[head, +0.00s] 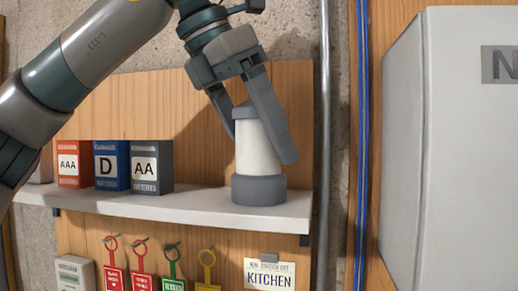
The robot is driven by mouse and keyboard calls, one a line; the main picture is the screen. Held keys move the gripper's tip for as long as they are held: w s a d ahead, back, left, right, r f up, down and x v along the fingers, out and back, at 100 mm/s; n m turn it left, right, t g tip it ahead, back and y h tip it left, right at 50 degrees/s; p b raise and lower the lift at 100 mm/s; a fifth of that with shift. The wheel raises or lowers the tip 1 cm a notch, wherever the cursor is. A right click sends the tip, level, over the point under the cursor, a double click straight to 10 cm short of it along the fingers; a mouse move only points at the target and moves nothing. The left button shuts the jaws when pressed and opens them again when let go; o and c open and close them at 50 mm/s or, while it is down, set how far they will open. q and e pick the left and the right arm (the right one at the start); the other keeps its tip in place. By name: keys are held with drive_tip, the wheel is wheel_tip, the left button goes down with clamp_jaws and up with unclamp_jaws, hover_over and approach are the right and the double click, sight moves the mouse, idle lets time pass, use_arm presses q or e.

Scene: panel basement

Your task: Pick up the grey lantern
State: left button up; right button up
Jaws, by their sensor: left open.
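The grey lantern (258,160) stands upright at the right end of the pale shelf (180,207). It has a grey cap, a white middle and a wider grey base. My left gripper (258,140) comes down from above with its fingers open. One finger is on the lantern's left, partly hidden behind its cap, and the other passes along its right side. I cannot tell whether either finger touches it. My right gripper is out of view.
Red AAA (74,165), blue D (112,166) and dark AA (151,167) battery boxes stand on the shelf left of the lantern. Coloured tags hang below, beside a KITCHEN card (268,275). A vertical pipe (323,130) and large grey cabinet (450,160) are at right.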

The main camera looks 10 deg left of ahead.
sight(270, 162)
use_arm(q)
drive_tip(key=shift+w+d+f+p, duration=0.15)
drive_tip(key=shift+w+f+p, duration=0.05)
drive_tip(key=shift+f+p, duration=0.15)
drive_tip(key=shift+p+x, duration=0.55)
drive_tip(key=shift+x, duration=0.4)
drive_tip(key=shift+w+d+f, duration=0.15)
drive_tip(key=shift+f, duration=0.35)
drive_tip(key=c, duration=1.4)
